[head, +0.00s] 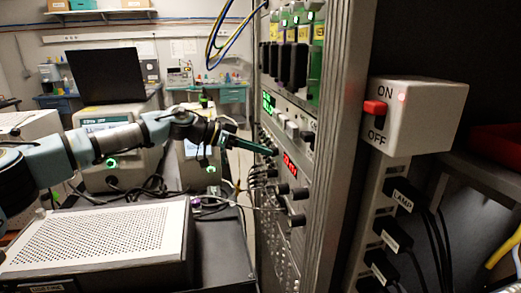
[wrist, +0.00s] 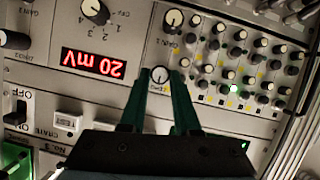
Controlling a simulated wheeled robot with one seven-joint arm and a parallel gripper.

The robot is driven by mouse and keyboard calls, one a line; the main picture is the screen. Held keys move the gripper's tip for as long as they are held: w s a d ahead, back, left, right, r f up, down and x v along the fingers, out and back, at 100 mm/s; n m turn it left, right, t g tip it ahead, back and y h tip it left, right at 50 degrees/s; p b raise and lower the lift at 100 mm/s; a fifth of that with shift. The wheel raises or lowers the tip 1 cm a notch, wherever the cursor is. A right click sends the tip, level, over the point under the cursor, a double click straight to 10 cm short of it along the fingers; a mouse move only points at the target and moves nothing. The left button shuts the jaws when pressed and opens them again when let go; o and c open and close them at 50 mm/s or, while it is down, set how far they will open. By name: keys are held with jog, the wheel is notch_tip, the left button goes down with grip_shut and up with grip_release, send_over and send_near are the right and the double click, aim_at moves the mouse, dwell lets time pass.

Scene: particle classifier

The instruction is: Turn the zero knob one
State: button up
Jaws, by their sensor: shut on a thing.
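The zero knob (wrist: 160,74) is a small round knob with a dark rim and pale face on the grey rack panel. In the wrist view it sits between my fingertips, upper middle, to the right of the red 20 mV display (wrist: 93,63). Its label is too small to read. My gripper (wrist: 164,78) has two dark green fingers and is shut on this knob. In the head view my gripper (head: 274,152) reaches from the left to the rack face, and its fingertips hide the knob there.
A larger dial (wrist: 95,10) and another knob (wrist: 173,18) lie close by on the panel. Several small knobs (wrist: 228,74) crowd the right. In the head view black knobs (head: 297,220) and cables stick out below my gripper. A perforated box (head: 105,235) stands below my arm.

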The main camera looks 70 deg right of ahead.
grip_shut()
jog(key=shift+w+d+f+n+g+y+b, duration=0.15)
jog(key=shift+n+g+y+b, duration=0.3)
jog(key=shift+n+g+b, duration=1.1)
jog(key=shift+w+d+f+n+g+y+b, duration=0.2)
jog(key=shift+n+y+b, duration=0.45)
jog(key=shift+n, duration=1.75)
jog(key=shift+s+f+n+g+y+b, duration=0.15)
jog(key=shift+n+g+y+b, duration=0.15)
jog(key=shift+n+g+b, duration=1.3)
jog(key=shift+w+n+t, duration=0.1)
jog(key=shift+n+t, duration=0.35)
jog(key=shift+n, duration=0.1)
jog(key=o, duration=0.7)
grip_release()
